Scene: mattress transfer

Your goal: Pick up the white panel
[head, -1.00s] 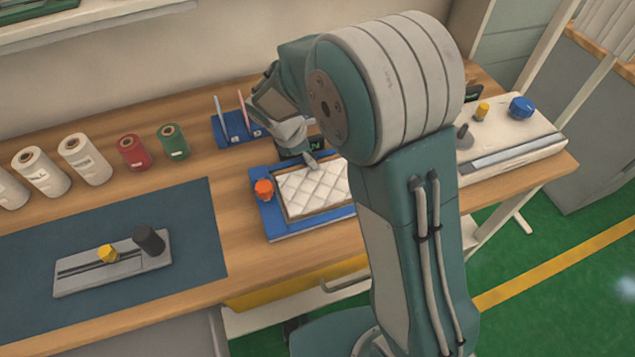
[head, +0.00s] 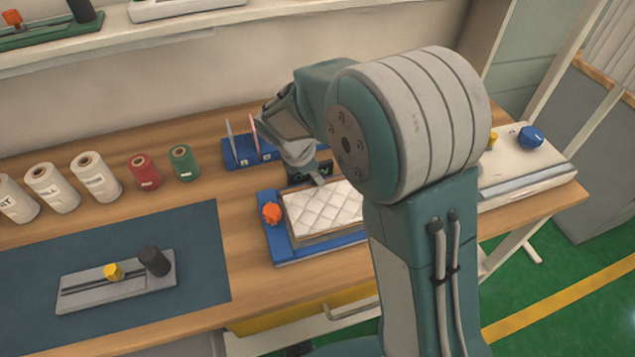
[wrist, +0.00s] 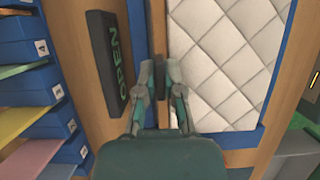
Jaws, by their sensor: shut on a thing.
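The white quilted panel (head: 325,208) lies flat at the blue holder (head: 270,243) on the wooden bench, with a brown layer showing under its front edge. My arm hides its right part in the head view. It also shows in the wrist view (wrist: 225,50), right of the fingers. My gripper (head: 318,180) is at the panel's back edge. The exact contact is partly hidden by the fingers.
An orange knob (head: 271,213) stands at the holder's left. A dark OPEN sign (wrist: 108,62) is beside the fingers. A blue rack (head: 240,152) with thin upright sheets stands behind. Several rolls (head: 96,178) and a grey fixture (head: 118,280) are left. A white device (head: 530,165) is right.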

